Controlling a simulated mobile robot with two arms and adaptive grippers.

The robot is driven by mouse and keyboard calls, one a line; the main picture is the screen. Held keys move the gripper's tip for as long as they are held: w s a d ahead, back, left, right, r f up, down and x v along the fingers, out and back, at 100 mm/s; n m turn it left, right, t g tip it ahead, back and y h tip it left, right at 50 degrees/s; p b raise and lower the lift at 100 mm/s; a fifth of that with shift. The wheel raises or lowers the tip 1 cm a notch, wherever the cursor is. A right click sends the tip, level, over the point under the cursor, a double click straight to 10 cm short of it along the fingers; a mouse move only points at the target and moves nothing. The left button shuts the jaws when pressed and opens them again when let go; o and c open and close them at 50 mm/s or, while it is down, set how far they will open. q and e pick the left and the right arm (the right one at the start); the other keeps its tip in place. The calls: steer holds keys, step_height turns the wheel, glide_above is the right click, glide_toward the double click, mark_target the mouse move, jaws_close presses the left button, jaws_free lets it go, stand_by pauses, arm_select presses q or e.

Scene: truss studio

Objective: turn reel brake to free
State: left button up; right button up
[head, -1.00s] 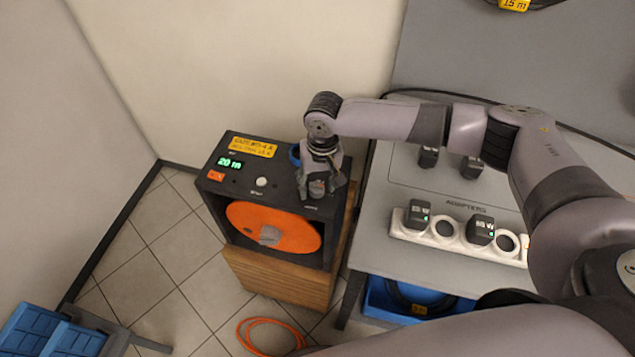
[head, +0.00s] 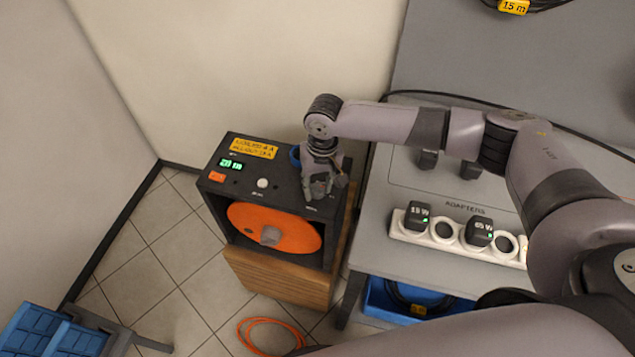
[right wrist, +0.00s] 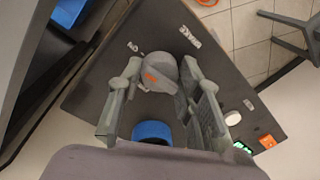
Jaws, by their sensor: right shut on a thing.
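The cable reel unit (head: 213,187) is a dark box with an orange reel (head: 290,230) in its front opening, standing on a wooden cabinet. My right gripper (head: 319,189) points down at the right part of its top and hides the brake knob in the head view. In the right wrist view, the brake knob (right wrist: 158,70) is round and grey with an orange mark. It sits between the two fingers of my right gripper (right wrist: 162,78), which is shut on it. My left gripper is not in view.
The unit's top carries a green display (head: 231,163), an orange switch (head: 217,177), a white button (head: 263,183) and a blue round part (head: 295,155) close to my gripper. A grey table (head: 375,245) with a white adapter strip (head: 407,237) stands right. An orange cable (head: 262,322) lies on the floor.

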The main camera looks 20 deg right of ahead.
steer(key=shift+r+n+p, duration=0.2)
steer(key=shift+n+p, duration=0.8)
steer(key=shift+n, duration=0.1)
steer(key=shift+n+p, duration=0.55)
steer(key=shift+n, duration=0.35)
steer(key=n+p, duration=0.2)
steer(key=n, duration=0.2)
steer(key=shift+w+f+n+g, duration=0.1)
steer(key=shift+n+g, duration=0.2)
steer(key=n, duration=0.4)
steer(key=shift+p, duration=0.35)
steer(key=shift+w+n+h, duration=0.1)
steer(key=shift+n+h, duration=0.2)
steer(key=shift+n, duration=1.9)
steer(key=o, duration=1.1)
